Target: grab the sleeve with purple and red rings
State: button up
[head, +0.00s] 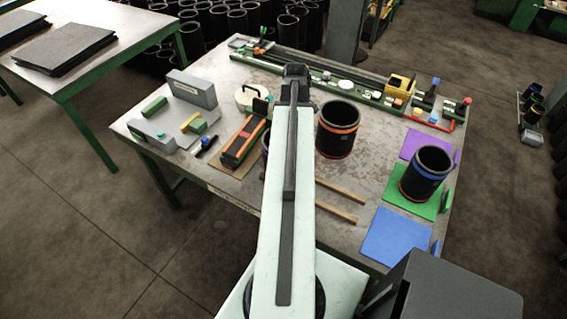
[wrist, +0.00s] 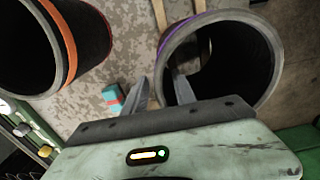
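The sleeve with a purple ring (wrist: 243,58) is on the right of the wrist view, its open mouth facing the camera. No red ring shows on it there. In the head view my arm hides nearly all of it; only a dark edge (head: 266,142) shows left of the arm. My gripper (wrist: 160,88) is open, fingers apart. The left finger is outside the sleeve and the right finger overlaps its mouth, so they appear to straddle the near wall; depth and contact I cannot tell. In the head view my gripper (head: 297,72) is at the arm's far end.
An orange-ringed sleeve (head: 338,130) stands close by, right of my arm. A blue-ringed sleeve (head: 424,174) stands on a green mat (head: 400,199). A long rack (head: 350,87) lines the back. Boxes and tools (head: 192,90) crowd the left. Two wooden strips (head: 335,201) lie in front.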

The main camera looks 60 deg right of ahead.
jog(key=shift+f, duration=0.5)
grip_shut()
dwell(1.0)
